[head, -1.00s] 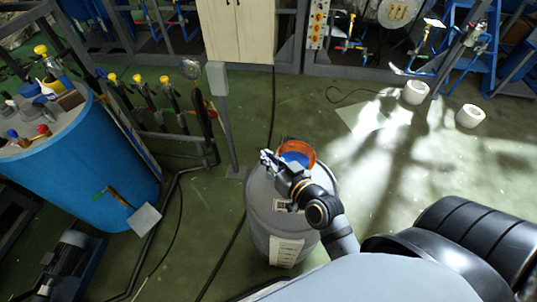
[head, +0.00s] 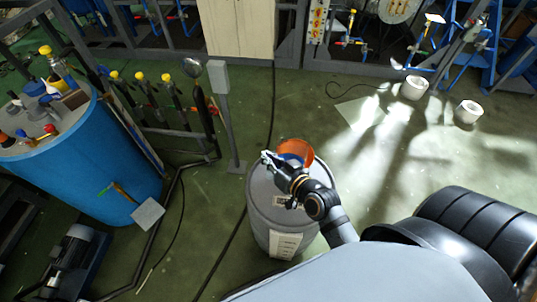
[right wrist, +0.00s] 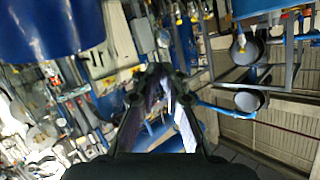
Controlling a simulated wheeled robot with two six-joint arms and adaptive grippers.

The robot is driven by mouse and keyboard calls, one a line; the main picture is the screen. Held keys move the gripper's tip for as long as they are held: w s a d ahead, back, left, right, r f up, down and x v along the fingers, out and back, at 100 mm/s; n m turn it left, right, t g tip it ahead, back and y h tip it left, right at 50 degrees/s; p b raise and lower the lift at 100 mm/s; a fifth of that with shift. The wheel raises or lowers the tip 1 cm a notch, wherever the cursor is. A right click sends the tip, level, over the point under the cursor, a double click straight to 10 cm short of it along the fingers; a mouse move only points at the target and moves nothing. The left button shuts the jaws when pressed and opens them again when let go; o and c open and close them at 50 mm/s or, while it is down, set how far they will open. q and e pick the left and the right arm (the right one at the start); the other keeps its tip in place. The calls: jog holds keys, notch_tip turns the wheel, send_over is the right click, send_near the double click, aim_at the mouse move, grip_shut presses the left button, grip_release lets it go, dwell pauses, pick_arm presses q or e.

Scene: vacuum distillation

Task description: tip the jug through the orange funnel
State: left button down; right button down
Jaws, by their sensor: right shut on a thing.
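The orange funnel (head: 299,147) sits on top of a grey drum (head: 262,205), right of the drum top's middle in the head view. My right gripper (head: 270,161) is shut, low over the drum at the funnel's left side. A small blue patch (head: 292,160) shows between the gripper and the funnel; it looks like part of the jug. Most of the jug is hidden, and its tilt and any flow cannot be told. In the right wrist view the gripper fingers (right wrist: 163,95) come close together, and what they hold is unclear. My left gripper is not in view.
A blue barrel (head: 90,150) with several bottles and tools on top stands at the left. A grey post (head: 228,120) stands behind the drum. A dark cable runs along the floor left of the drum.

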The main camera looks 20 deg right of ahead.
jog(key=shift+w+d+f+m+g+p, duration=0.15)
jog(key=shift+f+m+g+p, duration=0.2)
jog(key=shift+p, duration=0.85)
jog(key=w+d+r+m+g+y+p, duration=0.1)
jog(key=w+d+m+g+y+p, duration=0.3)
jog(key=g+p, duration=0.4)
jog(key=shift+w+d+m+p, duration=0.45)
jog(key=shift+w+m+p, duration=0.2)
jog(key=shift+w+p, duration=0.75)
dwell(1.1)
jog(key=shift+y, duration=0.3)
dwell(2.0)
